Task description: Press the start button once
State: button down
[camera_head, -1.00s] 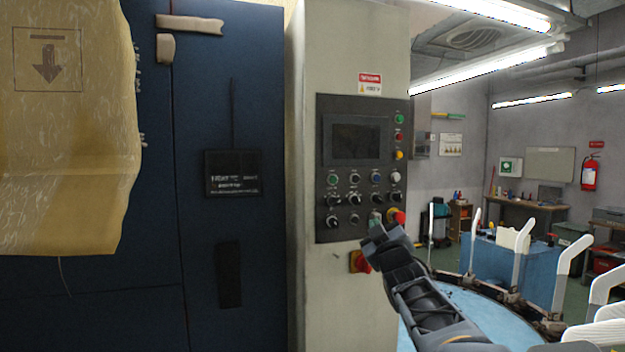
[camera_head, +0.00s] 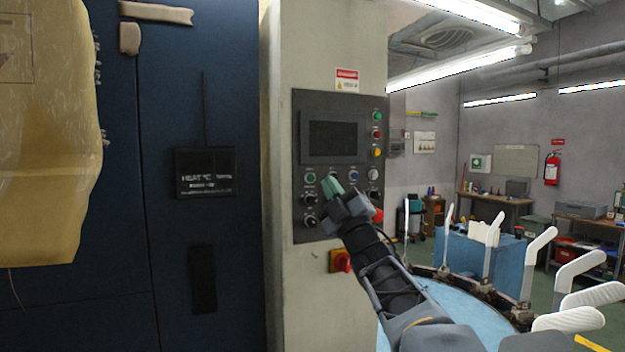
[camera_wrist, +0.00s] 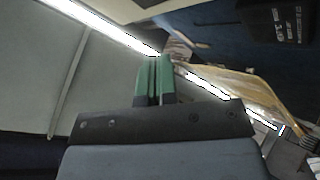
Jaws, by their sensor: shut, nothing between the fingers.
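A dark control panel (camera_head: 318,97) with a screen and several buttons and knobs faces me on a beige cabinet. A green button (camera_head: 376,116) is at its upper right, and another green button (camera_head: 310,177) is at its left, below the screen. Labels are too small to read, so I cannot tell which is the start button. My gripper (camera_head: 331,187) is shut and empty, its green tips in front of the panel's middle button rows. It hides some controls there, and I cannot tell whether it touches any. The green tips also show in the wrist view (camera_wrist: 155,78).
A red button (camera_head: 377,215) sits partly hidden beside my gripper. A red rotary switch (camera_head: 341,261) is below the panel. A round blue table (camera_head: 470,310) with several white upright forms (camera_head: 538,250) stands at the right. A yellow sheet (camera_head: 50,170) hangs at the left.

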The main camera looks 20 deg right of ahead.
aim_at(311, 178)
jog(key=shift+w+d+p, duration=0.1)
jog(key=shift+w+p, duration=2.2)
jog(key=shift+w, duration=2.1)
jog(key=shift+w+b, duration=0.3)
jog(key=shift+w, duration=0.15)
jog(key=shift+w, duration=0.2)
jog(key=shift+s+r, duration=0.1)
jog(key=shift+r, duration=0.25)
